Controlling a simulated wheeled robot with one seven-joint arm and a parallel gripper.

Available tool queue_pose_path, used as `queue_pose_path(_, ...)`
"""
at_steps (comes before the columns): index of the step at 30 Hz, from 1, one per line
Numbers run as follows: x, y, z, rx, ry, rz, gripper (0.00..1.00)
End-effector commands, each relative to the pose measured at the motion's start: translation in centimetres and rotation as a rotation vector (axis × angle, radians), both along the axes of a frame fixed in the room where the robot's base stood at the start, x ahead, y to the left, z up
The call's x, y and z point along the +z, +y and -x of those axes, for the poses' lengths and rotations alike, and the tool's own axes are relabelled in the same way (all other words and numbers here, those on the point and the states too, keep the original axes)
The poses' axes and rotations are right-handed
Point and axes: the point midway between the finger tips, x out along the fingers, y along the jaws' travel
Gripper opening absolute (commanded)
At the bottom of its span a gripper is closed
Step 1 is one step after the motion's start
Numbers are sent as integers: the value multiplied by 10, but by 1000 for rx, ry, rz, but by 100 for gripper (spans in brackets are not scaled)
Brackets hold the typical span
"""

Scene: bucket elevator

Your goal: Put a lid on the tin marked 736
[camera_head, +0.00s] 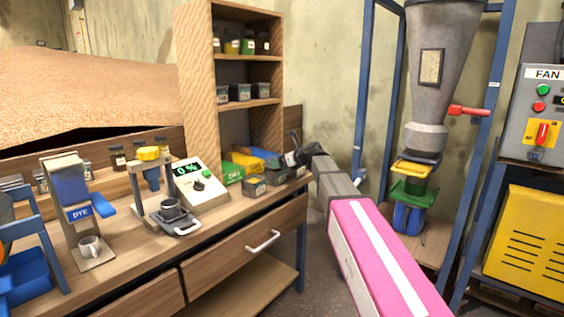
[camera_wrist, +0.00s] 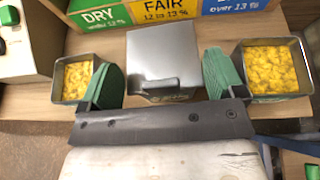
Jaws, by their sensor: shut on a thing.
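A grey square lid (camera_wrist: 165,52) with a small front tab lies between the green finger pads of my gripper (camera_wrist: 162,82), which is shut on it. The lid is over the middle tin, whose front shows only a sliver with green marking (camera_wrist: 168,97); I cannot tell whether the lid is seated. An open tin with yellow pieces (camera_wrist: 63,77) stands to the left and another (camera_wrist: 285,70) to the right. No tin number is legible. In the head view my gripper (camera_head: 297,156) is at the right end of the bench, partly hidden by my arm, with the left tin (camera_head: 255,186) beside it.
Bins marked DRY (camera_wrist: 98,15), FAIR (camera_wrist: 163,12) and over 13% (camera_wrist: 232,6) stand close behind the tins. A meter reading 0 % (camera_head: 200,184) stands left on the bench (camera_head: 225,220). The shelf unit (camera_head: 196,90) rises behind. Floor shows beyond the bench's front edge.

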Motion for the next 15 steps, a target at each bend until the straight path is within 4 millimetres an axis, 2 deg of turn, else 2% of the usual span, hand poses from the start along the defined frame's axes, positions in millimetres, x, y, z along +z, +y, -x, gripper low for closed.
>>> queue_pose_path(12, -8, 0, 0, -1, -2, 0, 65)
queue_pose_path(13, -8, 0, 0, -1, -2, 0, 91)
queue_pose_path(14, -8, 0, 0, 0, -1, 0, 100)
queue_pose_path(15, -8, 0, 0, 0, -1, 0, 100)
